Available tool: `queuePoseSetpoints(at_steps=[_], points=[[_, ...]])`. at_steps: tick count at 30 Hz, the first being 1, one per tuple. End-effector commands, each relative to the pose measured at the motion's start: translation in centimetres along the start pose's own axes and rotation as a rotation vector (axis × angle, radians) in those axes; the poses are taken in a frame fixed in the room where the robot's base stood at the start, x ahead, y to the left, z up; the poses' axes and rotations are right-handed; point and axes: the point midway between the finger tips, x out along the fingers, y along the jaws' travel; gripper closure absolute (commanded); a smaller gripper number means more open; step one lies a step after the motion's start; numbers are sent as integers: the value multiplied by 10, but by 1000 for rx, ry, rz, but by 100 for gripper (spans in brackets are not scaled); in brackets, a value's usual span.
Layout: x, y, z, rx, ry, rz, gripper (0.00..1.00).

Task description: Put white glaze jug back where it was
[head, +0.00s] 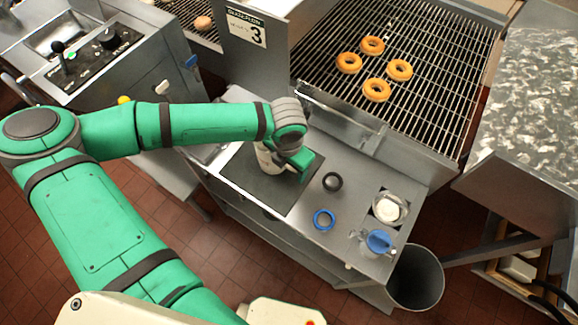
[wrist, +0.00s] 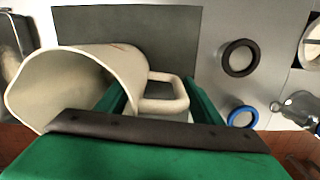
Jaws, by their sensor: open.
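The white glaze jug (head: 267,160) stands on a dark mat (head: 240,172) on the steel counter, partly hidden by my gripper. In the wrist view the jug (wrist: 75,88) fills the left side, with its wide mouth toward the camera and its handle (wrist: 166,101) on the right. My gripper (wrist: 158,98) is open, with one green finger on each side of the handle. I cannot tell whether either finger touches it. In the head view my gripper (head: 298,163) is at the jug's right side.
A black ring (head: 332,181) and a blue ring (head: 324,219) lie on the counter right of the mat. Further right are a container of white stuff (head: 390,208) and a blue-topped clear jug (head: 378,241). Doughnuts (head: 372,46) lie on the wire rack behind. A bin (head: 415,278) stands beside the counter.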

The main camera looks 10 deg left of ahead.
Motion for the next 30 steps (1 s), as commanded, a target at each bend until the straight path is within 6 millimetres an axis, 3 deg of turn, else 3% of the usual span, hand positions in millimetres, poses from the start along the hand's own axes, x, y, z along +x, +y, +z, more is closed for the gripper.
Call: queuePoseSetpoints(at_steps=[18,24,30], points=[[-104,1,0,-1,0,2,40],[-118,0,-1,-1,0,0,40],[-119,1,-1,-2,0,0,40]])
